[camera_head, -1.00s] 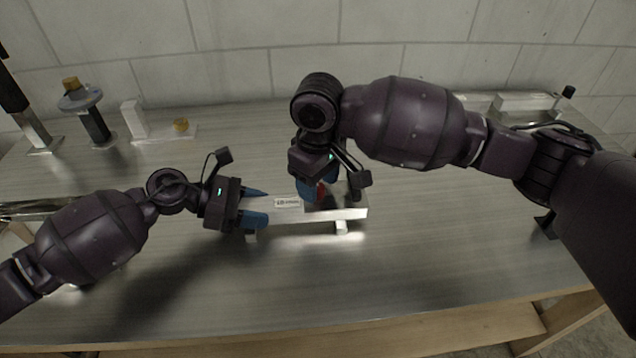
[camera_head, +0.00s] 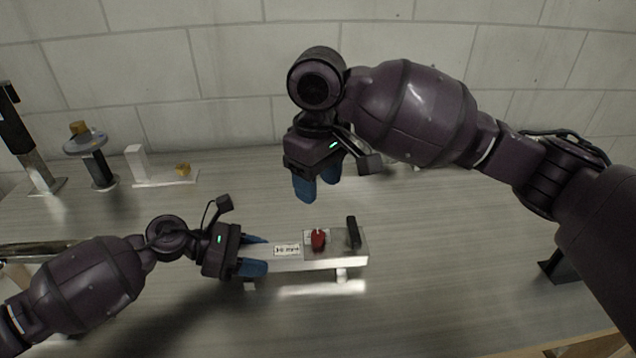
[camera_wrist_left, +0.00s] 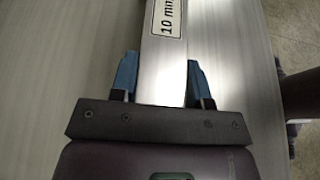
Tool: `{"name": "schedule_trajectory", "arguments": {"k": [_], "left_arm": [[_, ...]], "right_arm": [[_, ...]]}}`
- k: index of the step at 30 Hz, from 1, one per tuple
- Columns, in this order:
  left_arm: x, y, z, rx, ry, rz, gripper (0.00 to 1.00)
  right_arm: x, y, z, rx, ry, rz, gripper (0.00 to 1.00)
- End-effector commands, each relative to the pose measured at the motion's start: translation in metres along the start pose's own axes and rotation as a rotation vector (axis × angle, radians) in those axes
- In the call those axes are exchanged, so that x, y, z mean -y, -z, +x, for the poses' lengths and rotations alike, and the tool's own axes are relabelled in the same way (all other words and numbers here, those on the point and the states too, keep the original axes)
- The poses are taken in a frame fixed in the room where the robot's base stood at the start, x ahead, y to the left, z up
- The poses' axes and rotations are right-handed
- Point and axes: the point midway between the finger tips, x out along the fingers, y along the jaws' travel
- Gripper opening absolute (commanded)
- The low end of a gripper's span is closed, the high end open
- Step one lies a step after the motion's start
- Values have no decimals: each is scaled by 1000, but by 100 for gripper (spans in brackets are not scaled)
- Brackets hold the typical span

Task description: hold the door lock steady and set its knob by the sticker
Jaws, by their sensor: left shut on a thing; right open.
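The door lock (camera_head: 343,260) is a pale metal bar on short feet on the table. A red knob (camera_head: 318,239) and an upright black handle (camera_head: 352,233) are at its right end. A white sticker (camera_head: 287,250) is left of the knob; in the left wrist view the sticker (camera_wrist_left: 169,18) reads "10 min", cut off at the edge. My left gripper (camera_head: 256,254) is shut on the bar's left end; its blue fingers (camera_wrist_left: 160,80) flank the bar in the left wrist view. My right gripper (camera_head: 318,190) is open and empty, above and behind the knob, apart from it.
At the back left stand a round-topped stand (camera_head: 98,163), a white block with a small yellow knob on a plate (camera_head: 160,178), and a dark post on a metal base (camera_head: 43,182). A block wall (camera_head: 220,70) closes the back. The table's middle front is clear.

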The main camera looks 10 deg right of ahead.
Motion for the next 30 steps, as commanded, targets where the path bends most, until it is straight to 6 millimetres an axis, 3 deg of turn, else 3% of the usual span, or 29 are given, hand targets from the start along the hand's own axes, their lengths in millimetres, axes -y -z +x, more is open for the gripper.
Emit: {"name": "schedule_trajectory", "arguments": {"k": [4, 5, 11, 22, 30], "left_arm": [[0, 0, 0, -1, 0, 0, 12], [0, 0, 0, -1, 0, 0, 44], [0, 0, 0, -1, 0, 0, 72], [0, 0, -6, -1, -1, -1, 72], [0, 1, -50, -2, -3, -2, 72]], "right_arm": [[0, 0, 0, 0, 0, 0, 52], [0, 0, 0, 0, 0, 0, 52], [0, 0, 0, 0, 0, 0, 52], [0, 0, 0, 0, 0, 0, 52], [0, 0, 0, 0, 0, 0, 52]]}}
